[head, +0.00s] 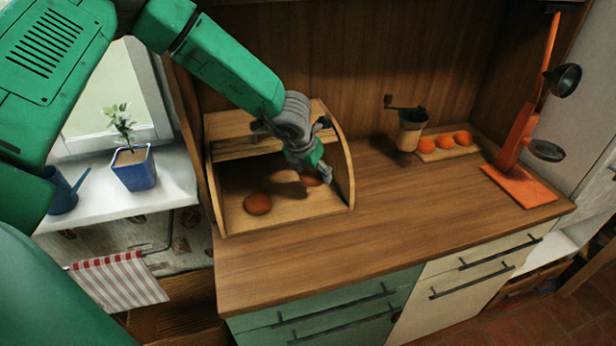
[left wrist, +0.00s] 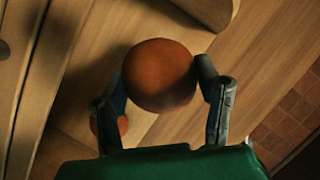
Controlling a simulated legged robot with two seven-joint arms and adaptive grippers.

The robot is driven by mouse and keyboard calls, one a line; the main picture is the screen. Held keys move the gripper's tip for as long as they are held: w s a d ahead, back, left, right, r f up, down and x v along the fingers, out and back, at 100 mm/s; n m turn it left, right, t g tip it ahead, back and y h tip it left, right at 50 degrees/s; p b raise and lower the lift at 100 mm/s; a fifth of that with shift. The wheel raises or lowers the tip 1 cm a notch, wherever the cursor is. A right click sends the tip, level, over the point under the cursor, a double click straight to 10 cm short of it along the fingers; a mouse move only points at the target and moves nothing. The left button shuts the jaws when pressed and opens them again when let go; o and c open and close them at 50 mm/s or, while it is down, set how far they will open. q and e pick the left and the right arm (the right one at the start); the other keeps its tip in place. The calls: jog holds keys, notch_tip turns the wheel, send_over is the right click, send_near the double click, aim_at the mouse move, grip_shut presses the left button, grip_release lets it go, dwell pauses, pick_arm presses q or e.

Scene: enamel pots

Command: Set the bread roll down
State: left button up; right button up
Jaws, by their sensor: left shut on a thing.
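My left gripper (head: 316,180) is shut on a round brown bread roll (head: 311,177), at the right part of an open wooden bread box (head: 283,220). The fingers partly hide this roll in the head view. In the left wrist view the roll (left wrist: 160,72) sits between the two fingers. I cannot tell whether it touches the box floor. A second roll (head: 258,204) lies on the box floor at the left. Part of a roll (left wrist: 122,126) also shows behind the left finger in the left wrist view. My right gripper is not in view.
The box's curved side wall (head: 345,165) stands close to the right of my gripper. The wooden counter (head: 400,210) is clear to its right. Farther right are a grinder (head: 411,130), a board with orange fruits (head: 445,143) and an orange stand (head: 520,185).

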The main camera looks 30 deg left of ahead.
aim_at(309, 173)
pick_arm(q)
jog(key=shift+w+a+r+p, duration=0.15)
jog(key=shift+w+a+p, duration=0.3)
jog(key=shift+w+a, duration=0.65)
jog(key=f, duration=0.2)
jog(key=shift+s+f, duration=0.2)
jog(key=shift+f, duration=0.5)
notch_tip(309, 173, down, 3)
jog(key=shift+a+f, duration=0.15)
jog(key=shift+f, duration=0.05)
jog(key=shift+w+a+f+p, duration=0.1)
jog(key=shift+w+a+p, duration=0.15)
jog(key=shift+p, duration=0.1)
jog(key=shift+f, duration=0.1)
jog(key=shift+f, duration=0.1)
